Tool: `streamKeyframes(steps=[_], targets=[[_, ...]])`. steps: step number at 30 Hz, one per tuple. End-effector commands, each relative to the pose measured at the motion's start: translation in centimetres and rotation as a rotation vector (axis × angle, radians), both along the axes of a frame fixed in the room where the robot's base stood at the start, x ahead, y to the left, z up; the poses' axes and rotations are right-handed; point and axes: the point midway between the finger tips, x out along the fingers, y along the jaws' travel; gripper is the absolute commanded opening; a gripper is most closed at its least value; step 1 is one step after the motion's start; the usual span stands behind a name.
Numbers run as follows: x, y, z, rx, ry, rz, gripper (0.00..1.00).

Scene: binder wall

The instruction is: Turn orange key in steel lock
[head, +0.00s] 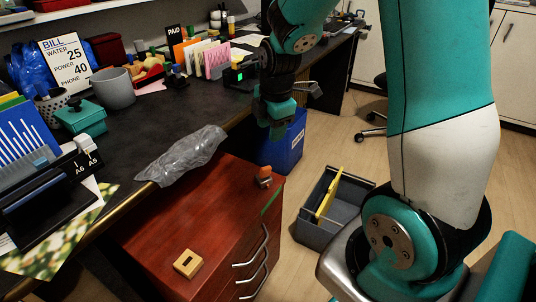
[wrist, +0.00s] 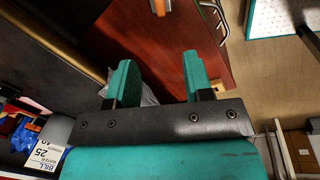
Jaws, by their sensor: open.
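The orange key (head: 264,171) stands upright at the far right corner of the red-brown cabinet top. Below it is a small dark base that may be the steel lock; its details are too small to tell. In the wrist view the orange key (wrist: 158,7) shows at the top edge, partly cut off, beyond my fingertips. My gripper (head: 276,132) hangs above and behind that corner, with open space between it and the key. In the wrist view my gripper (wrist: 158,72) has its two teal fingers spread, with nothing between them.
The cabinet (head: 215,205) also bears a tan block (head: 187,262) with a dark slot. A crumpled plastic bag (head: 183,156) lies at the desk edge beside the cabinet. A blue bin (head: 283,148) and a grey crate (head: 318,232) stand on the floor. The cabinet top's middle is clear.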

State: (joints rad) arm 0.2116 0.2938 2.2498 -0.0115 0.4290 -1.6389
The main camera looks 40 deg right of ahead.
Motion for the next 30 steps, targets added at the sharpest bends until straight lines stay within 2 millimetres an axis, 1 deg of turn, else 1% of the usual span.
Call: streamKeyframes(steps=[5, 15, 21, 25, 30], targets=[[0.3, 0.0, -2.9, 0.001, 0.005, 0.002, 0.47], [1.6, -0.1, -9.9, 0.002, 0.004, 0.001, 0.47], [2.2, -0.2, -13.7, 0.002, 0.003, 0.001, 0.47], [2.5, -0.2, -15.3, 0.002, 0.002, 0.000, 0.47], [2.7, -0.3, -16.3, 0.002, 0.001, 0.000, 0.47]])
